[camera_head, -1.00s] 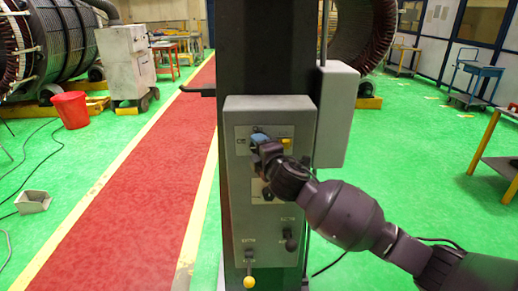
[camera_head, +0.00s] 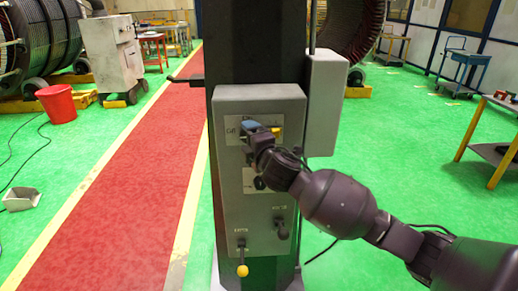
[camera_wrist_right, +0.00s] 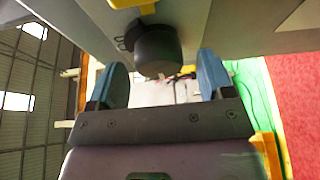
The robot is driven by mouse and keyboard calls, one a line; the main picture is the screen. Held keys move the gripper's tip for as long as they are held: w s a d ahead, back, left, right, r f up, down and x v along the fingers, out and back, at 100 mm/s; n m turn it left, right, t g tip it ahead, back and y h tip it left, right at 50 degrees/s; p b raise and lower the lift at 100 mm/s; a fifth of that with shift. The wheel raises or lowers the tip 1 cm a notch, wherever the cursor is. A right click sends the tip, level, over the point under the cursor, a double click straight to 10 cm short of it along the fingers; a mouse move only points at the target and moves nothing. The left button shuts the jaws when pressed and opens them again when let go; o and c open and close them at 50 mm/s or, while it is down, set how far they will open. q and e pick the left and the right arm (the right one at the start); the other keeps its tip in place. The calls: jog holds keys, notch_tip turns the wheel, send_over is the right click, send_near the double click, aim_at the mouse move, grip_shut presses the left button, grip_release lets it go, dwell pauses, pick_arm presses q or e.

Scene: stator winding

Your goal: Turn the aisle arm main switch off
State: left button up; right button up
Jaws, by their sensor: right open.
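A grey control box (camera_head: 230,200) is mounted on a dark column. My right gripper (camera_head: 252,130) is at the upper part of its front panel and hides most of the switch there. In the right wrist view the gripper (camera_wrist_right: 163,62) is open, with one blue finger pad on each side of a black round knob (camera_wrist_right: 155,50). Gaps show between the knob and both pads. A yellow piece (camera_wrist_right: 132,4) shows beside the knob's base. I cannot tell the knob's exact angle. My left gripper is not in view.
Lower on the panel are a dark knob (camera_head: 260,184), a black lever (camera_head: 282,230) and a yellow-tipped lever (camera_head: 242,270). A second grey box (camera_head: 328,103) is on the column's right side.

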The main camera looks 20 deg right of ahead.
pick_arm(q)
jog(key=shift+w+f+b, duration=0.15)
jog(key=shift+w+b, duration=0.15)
jog(key=shift+b, duration=0.35)
pick_arm(e)
jog(key=s+d, duration=0.1)
jog(key=s, duration=0.8)
jog(key=shift+s, duration=0.4)
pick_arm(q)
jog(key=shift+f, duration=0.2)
